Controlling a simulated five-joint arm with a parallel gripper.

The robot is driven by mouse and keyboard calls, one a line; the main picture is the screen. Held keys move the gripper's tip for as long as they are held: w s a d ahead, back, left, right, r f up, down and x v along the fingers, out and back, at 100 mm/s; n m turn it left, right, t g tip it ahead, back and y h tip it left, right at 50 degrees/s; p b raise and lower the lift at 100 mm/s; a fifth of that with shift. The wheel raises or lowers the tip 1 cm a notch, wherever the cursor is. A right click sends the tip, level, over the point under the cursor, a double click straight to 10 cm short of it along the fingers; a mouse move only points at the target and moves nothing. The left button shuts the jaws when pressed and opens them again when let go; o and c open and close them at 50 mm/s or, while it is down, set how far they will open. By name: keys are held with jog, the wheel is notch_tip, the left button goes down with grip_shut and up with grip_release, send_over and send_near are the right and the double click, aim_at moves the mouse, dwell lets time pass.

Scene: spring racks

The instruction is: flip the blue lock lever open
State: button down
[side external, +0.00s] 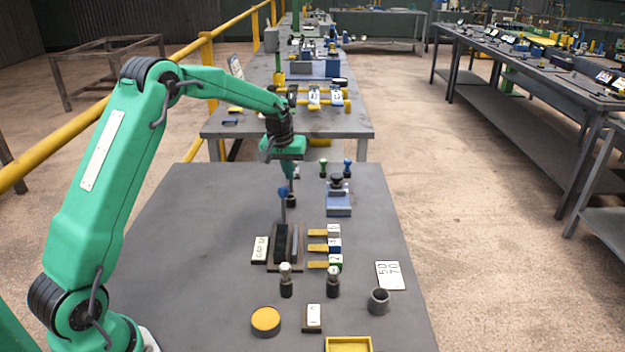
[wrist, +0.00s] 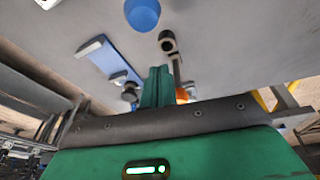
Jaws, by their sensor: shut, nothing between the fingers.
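The blue lock lever has a blue ball knob (side external: 283,192) on a thin, near-upright stem. The stem rises from a dark slotted bracket (side external: 281,250) on the grey table. In the wrist view a round blue knob (wrist: 142,14) shows at the top edge, apart from my fingers; I take it to be the lever's knob. My gripper (side external: 291,177) points down, just beyond and slightly above the knob in the side view. Its green fingers (wrist: 158,86) are together and empty in the wrist view. Whether they touch anything is not clear.
A blue block with a dark knob (side external: 338,207) stands right of my gripper. A dark post (side external: 292,201) stands close below it. Yellow tabs (side external: 317,248) and white-topped pegs (side external: 286,284) sit nearer the front. The table's left part is clear.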

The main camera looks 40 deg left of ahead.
aim_at(286, 190)
jog(key=shift+s+d+f, duration=0.2)
jog(key=shift+s+d, duration=0.35)
jog(key=shift+s, duration=0.25)
jog(key=shift+s+d+f, duration=0.15)
jog(key=shift+s+d, duration=0.35)
jog(key=shift+s, duration=0.25)
jog(key=shift+s+d+r, duration=0.25)
jog(key=shift+s+d, duration=0.4)
jog(key=shift+s+d+r, duration=0.25)
jog(key=shift+s+d, duration=0.4)
jog(key=shift+s+d+f, duration=0.1)
jog(key=shift+s+d, duration=0.05)
